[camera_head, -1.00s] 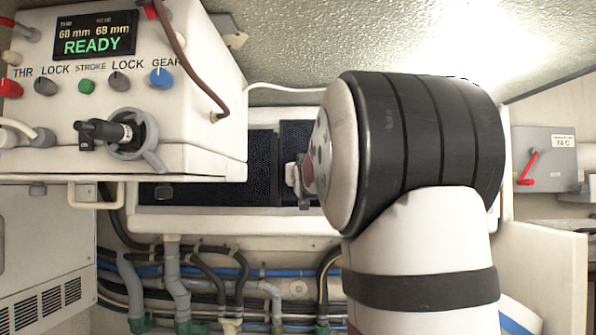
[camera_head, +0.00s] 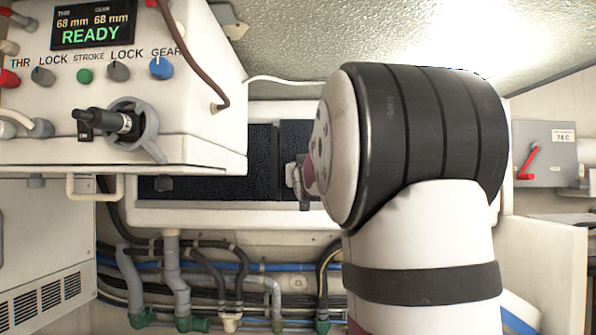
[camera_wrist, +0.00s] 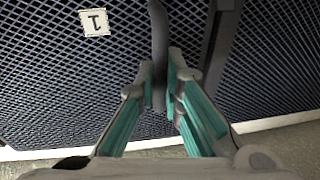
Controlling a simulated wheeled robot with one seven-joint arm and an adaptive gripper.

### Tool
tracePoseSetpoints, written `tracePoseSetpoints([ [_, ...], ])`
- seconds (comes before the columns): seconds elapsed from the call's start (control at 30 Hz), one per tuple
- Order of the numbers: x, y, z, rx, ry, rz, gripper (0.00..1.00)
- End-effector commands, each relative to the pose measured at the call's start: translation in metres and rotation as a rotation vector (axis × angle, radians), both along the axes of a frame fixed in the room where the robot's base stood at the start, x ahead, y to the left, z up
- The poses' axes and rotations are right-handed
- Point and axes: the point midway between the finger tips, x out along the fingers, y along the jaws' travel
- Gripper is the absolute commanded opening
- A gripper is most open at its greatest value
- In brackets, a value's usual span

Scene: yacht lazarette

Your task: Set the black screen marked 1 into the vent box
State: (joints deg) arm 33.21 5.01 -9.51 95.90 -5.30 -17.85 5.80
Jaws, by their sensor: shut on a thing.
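The black screen marked 1 (camera_wrist: 60,75) is a dark mesh panel that fills the left and middle of the wrist view; its white label reads upside down there. A dark upright handle (camera_wrist: 158,35) stands on it. My gripper (camera_wrist: 162,88), with teal-lined fingers, is shut on this handle. In the head view my gripper (camera_head: 297,178) is at the front of the white vent box (camera_head: 230,215), mostly hidden by my arm. A part of the screen (camera_head: 295,135) shows just above it, right of a dark divider. I cannot tell whether the screen is fully seated.
Another dark mesh (camera_head: 205,188) fills the box left of the divider (camera_head: 278,160). A white control console (camera_head: 190,110) overhangs the box's left side. Hoses and pipes (camera_head: 200,270) run below. A grey switch box (camera_head: 545,155) with a red lever is at the right.

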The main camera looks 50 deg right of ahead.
Motion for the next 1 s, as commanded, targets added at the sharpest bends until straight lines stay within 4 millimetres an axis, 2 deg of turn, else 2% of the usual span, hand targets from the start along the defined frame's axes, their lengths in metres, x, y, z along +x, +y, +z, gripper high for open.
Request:
tracePoseSetpoints([
  [0.57,0.000,0.000,-0.008,-0.003,-0.002,0.000,0.00],
  [0.6,0.000,0.000,-0.008,-0.003,-0.002,0.000,0.13],
  [0.7,0.000,0.000,-0.009,-0.003,-0.002,0.000,0.32],
  [1.0,0.000,0.000,-0.011,0.003,0.002,0.000,0.32],
])
